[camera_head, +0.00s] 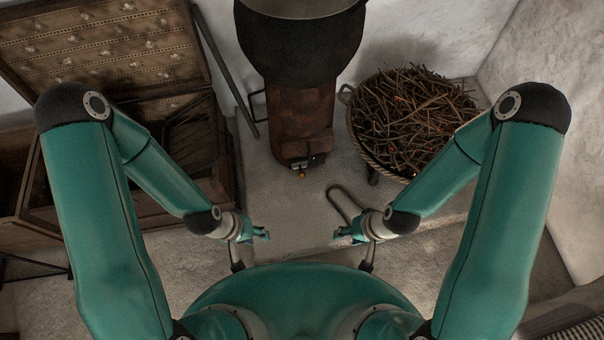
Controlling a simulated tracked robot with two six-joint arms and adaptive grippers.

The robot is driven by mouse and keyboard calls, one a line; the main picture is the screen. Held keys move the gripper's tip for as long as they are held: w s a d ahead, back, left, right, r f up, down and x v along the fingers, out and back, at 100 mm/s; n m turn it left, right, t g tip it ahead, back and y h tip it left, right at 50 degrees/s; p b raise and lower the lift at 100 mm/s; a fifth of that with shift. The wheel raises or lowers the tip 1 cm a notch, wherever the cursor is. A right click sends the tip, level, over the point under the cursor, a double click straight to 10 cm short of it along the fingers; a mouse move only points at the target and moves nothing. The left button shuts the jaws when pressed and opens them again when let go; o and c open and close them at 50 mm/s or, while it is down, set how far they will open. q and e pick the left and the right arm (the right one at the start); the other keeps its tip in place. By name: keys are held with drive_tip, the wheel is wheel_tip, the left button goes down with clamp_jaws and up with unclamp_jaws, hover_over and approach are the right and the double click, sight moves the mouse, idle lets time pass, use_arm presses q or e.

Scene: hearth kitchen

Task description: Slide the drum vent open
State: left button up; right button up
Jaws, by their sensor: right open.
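A rusty drum stove (302,108) stands on the pale hearth slab at the top middle, under a large dark pot (300,48). A small dark vent fitting (303,161) with a light metal bit and an orange-yellow tip sits low on the drum's front. Whether the vent is open or shut is too small to tell. My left gripper (262,235) is below and left of the vent, apart from it; its jaws are too small to read. My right gripper (340,236) is open below and right of the vent, touching nothing visible.
A basket of twigs (415,118) stands on legs right of the drum. A bent metal rod (346,207) lies near my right gripper. An open wooden chest (190,150) is at left, with a dark pole (228,75) leaning nearby. The slab between grippers and drum is clear.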

drive_tip(key=shift+o, duration=0.2)
drive_tip(key=w+a+f+m+t+b, duration=0.1)
drive_tip(key=w+f+m+b, duration=0.3)
drive_tip(key=f, duration=0.3)
drive_tip(key=w+a+f+m+t+h+b, duration=0.1)
drive_tip(key=w+a+f+m+t+b, duration=0.1)
drive_tip(key=w+f+m+b, duration=0.2)
wheel_tip(320, 180, down, 3)
drive_tip(key=shift+w+f+b, duration=0.15)
drive_tip(key=shift+w+b, duration=0.6)
drive_tip(key=shift+b, duration=0.3)
drive_tip(key=m+t+h+b, duration=0.4)
drive_tip(key=m+t+b, duration=0.6)
drive_tip(key=m+b, duration=1.3)
approach(302, 177)
drive_tip(key=shift+m, duration=0.7)
drive_tip(key=b+x, duration=0.5)
drive_tip(key=x, duration=0.5)
drive_tip(key=shift+w+f, duration=0.2)
drive_tip(key=shift+f, duration=0.05)
drive_tip(key=shift+w+f+b, duration=0.1)
drive_tip(key=shift+w+b, duration=0.35)
drive_tip(key=shift+w, duration=0.1)
drive_tip(key=shift+c, duration=0.3)
clamp_jaws()
